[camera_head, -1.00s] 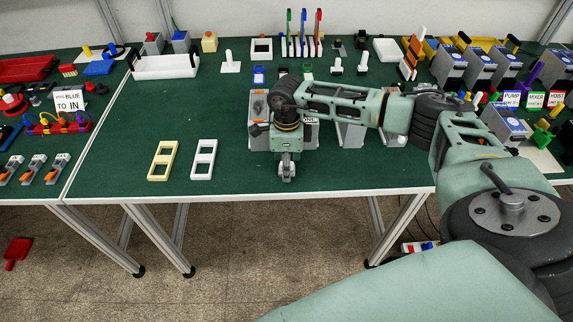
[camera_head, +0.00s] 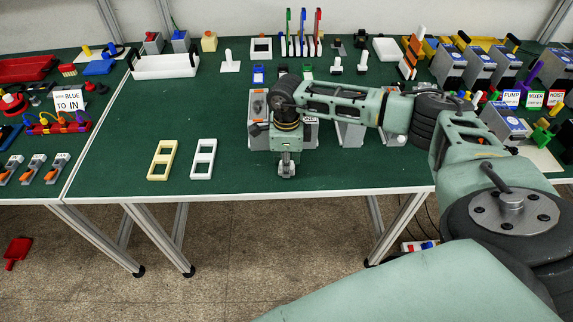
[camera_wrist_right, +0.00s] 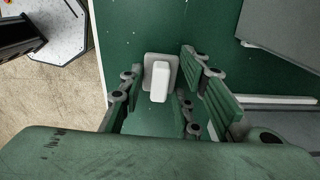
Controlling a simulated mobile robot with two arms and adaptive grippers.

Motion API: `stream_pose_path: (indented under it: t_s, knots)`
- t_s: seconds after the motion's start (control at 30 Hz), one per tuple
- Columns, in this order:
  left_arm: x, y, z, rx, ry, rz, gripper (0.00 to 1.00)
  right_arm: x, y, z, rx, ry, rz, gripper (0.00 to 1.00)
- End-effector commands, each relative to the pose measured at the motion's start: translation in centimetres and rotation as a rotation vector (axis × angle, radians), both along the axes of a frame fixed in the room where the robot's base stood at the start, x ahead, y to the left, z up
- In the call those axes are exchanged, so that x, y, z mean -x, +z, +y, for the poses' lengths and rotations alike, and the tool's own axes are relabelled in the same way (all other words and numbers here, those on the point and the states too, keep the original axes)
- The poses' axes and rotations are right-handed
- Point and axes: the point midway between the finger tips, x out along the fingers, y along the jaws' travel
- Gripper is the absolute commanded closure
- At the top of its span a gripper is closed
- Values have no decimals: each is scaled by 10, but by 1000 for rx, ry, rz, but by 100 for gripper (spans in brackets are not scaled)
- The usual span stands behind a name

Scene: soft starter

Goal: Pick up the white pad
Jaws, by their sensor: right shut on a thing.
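The white pad (camera_wrist_right: 160,82) is a small white block on a pale, squarish plate. It shows between the fingers of my right gripper (camera_wrist_right: 170,88) in the right wrist view. My right gripper is shut on it. In the head view, my right gripper (camera_head: 287,171) points down near the front edge of the green table, and I cannot make out the pad there. My left gripper is not in view.
A cream frame (camera_head: 162,161) and a white frame (camera_head: 203,160) lie left of my right gripper on the green table (camera_head: 120,140). Grey units stand behind and beside my forearm. The table's front left is mostly clear.

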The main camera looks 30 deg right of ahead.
Motion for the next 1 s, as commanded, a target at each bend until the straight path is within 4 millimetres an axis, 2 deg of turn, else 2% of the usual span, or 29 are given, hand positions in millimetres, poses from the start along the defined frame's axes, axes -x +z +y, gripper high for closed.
stream_pose_path:
  t_s: [0.17, 0.33, 0.7, 1.0]
  knots:
    - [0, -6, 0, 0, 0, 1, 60, -2, 10, 0, -1, 1, -6, 91]
    - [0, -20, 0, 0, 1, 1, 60, -2, 38, -1, 0, 0, -9, 91]
    - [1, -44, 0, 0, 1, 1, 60, 58, 86, -60, 2, -4, -3, 91]
    - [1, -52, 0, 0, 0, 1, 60, 81, 108, -82, 1, 0, -1, 91]
